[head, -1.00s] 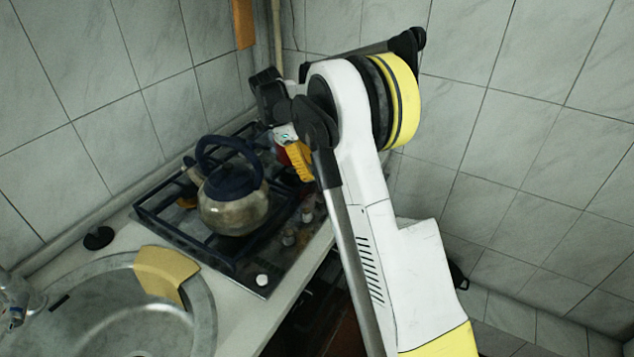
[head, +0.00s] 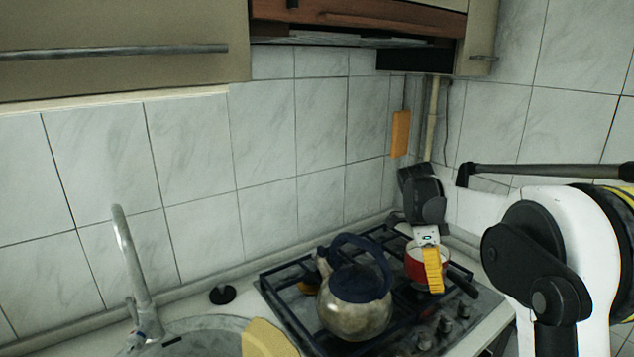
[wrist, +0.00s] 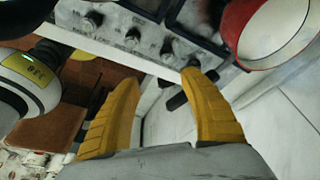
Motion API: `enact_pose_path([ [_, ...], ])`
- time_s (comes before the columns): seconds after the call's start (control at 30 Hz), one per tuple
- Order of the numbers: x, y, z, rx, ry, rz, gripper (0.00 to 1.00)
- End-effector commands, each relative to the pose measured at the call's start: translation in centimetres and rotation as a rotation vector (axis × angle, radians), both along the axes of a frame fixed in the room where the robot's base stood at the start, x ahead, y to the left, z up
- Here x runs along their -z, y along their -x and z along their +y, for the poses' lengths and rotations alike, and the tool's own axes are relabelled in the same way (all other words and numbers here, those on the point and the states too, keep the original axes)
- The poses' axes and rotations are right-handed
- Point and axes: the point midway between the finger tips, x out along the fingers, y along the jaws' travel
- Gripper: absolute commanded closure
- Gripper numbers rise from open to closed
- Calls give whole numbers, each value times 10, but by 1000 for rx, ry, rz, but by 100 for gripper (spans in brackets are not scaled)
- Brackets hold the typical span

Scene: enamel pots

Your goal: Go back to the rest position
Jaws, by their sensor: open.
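My gripper shows in the wrist view (wrist: 161,78) as two yellow fingers spread apart, with nothing between them. In the head view one yellow finger (head: 433,270) shows in front of a red enamel pot (head: 412,265) on the far right of the stove. The red pot, white inside, is at the top right of the wrist view (wrist: 278,28), apart from the fingers there. My arm comes in from the right of the head view and bends over the stove's right side.
A metal kettle (head: 355,312) with a dark lid and handle stands on the gas stove (head: 280,292), left of the pot. A sink with a tap (head: 132,268) is at the left. Cabinets (head: 120,45) and a hood hang above. Tiled walls close the corner.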

Motion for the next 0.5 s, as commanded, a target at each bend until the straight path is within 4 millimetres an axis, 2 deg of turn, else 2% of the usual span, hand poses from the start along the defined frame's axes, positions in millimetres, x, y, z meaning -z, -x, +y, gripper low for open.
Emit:
enact_pose_path([
  [0.03, -15, 16, 8, -102, -23, -11, 49],
  [0.2, -50, 65, 36, -500, -76, -60, 49],
  [0.33, -65, 107, 57, -803, -78, -101, 49],
  [0.5, -68, 165, 82, -1186, -29, -154, 49],
])
